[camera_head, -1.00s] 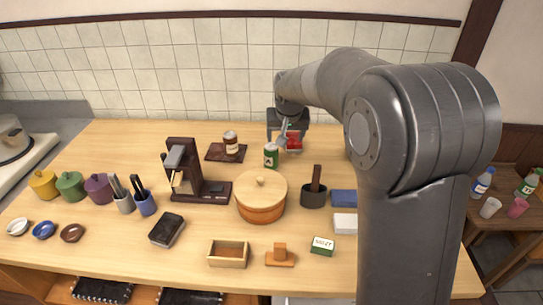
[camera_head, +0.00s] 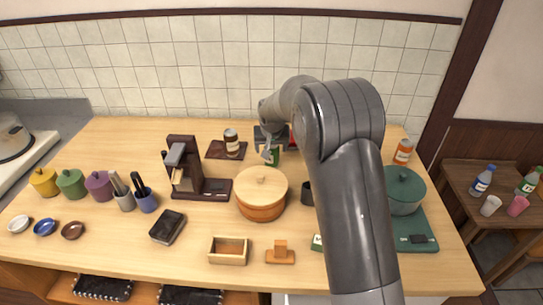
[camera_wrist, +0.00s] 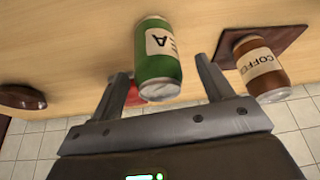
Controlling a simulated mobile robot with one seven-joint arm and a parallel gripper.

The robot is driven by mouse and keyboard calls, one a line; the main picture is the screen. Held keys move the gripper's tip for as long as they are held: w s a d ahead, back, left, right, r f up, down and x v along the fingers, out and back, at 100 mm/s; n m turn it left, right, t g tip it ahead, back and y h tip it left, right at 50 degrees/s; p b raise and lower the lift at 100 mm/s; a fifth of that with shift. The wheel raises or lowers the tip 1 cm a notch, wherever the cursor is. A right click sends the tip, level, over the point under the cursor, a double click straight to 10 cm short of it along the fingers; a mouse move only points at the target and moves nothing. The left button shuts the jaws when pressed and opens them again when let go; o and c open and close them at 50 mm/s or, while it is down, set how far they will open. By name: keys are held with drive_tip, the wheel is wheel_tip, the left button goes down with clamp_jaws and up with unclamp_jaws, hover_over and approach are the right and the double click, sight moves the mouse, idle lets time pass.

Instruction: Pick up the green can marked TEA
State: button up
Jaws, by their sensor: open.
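The green can (camera_head: 275,156) stands on the wooden counter (camera_head: 330,275) behind the round wooden tub, partly hidden by my gripper in the head view. In the wrist view the green can (camera_wrist: 158,70) shows a white label, with only part of its lettering visible. My gripper (camera_wrist: 162,70) is open, with one finger on each side of the can's near end. A gap shows between the can and each finger. In the head view my gripper (camera_head: 269,145) is at the can; its fingers are hard to make out there.
A brown COFFEE can (camera_wrist: 262,70) stands close beside my right finger on a dark mat (camera_head: 215,150). A red item (camera_wrist: 133,93) lies behind the green can. The lidded wooden tub (camera_head: 262,203) stands in front. A green pot (camera_head: 404,188) and orange can (camera_head: 403,152) stand right.

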drive_tip(key=shift+x, duration=1.9)
drive_tip(key=shift+w+d, duration=0.1)
drive_tip(key=shift+c, duration=0.3)
drive_tip(key=c, duration=1)
drive_tip(key=shift+r, duration=0.15)
